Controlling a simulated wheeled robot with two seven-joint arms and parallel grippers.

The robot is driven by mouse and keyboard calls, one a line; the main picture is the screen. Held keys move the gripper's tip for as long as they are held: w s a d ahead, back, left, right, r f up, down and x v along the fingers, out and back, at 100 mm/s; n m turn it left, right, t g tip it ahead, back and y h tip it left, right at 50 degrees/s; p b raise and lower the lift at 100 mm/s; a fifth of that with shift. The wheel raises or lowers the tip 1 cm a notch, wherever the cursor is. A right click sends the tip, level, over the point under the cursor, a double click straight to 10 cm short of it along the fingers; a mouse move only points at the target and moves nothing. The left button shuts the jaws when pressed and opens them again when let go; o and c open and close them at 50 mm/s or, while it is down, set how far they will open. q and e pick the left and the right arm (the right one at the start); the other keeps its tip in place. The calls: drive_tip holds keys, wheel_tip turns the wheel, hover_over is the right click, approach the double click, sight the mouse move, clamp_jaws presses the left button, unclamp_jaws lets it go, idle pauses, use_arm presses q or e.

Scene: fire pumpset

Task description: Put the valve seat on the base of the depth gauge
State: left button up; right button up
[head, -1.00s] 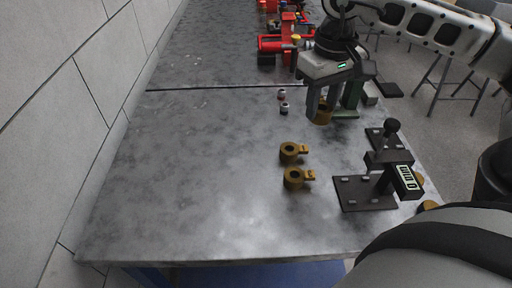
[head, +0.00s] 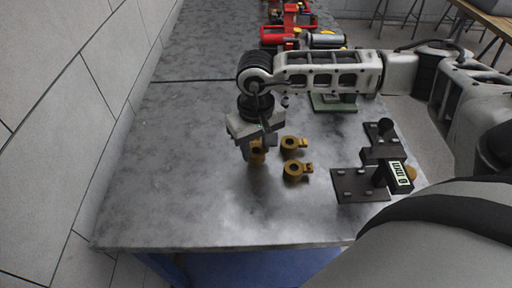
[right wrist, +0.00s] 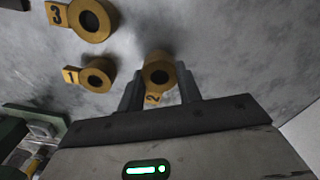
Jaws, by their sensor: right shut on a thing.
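My right gripper (head: 258,150) is shut on a brass valve seat (head: 257,155) in the head view, left of the two other seats. In the right wrist view this held seat (right wrist: 159,72), tagged 2, sits between the fingers, close to the table top. Two more brass valve seats stand on the table: one tagged 1 (right wrist: 97,79) and one tagged 3 (right wrist: 90,20). In the head view they are the far seat (head: 292,143) and the near seat (head: 295,170). The depth gauge (head: 398,172) has a dark flat base (head: 352,186) and a display reading 0 mm. My left gripper is out of view.
Red pump parts (head: 285,35) stand at the far end of the table. The table's left and front areas are clear. A tiled wall (head: 60,100) runs along the left.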

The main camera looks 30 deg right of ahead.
drive_tip(key=shift+f, duration=0.75)
drive_tip(key=shift+f, duration=0.15)
drive_tip(key=o, duration=1.2)
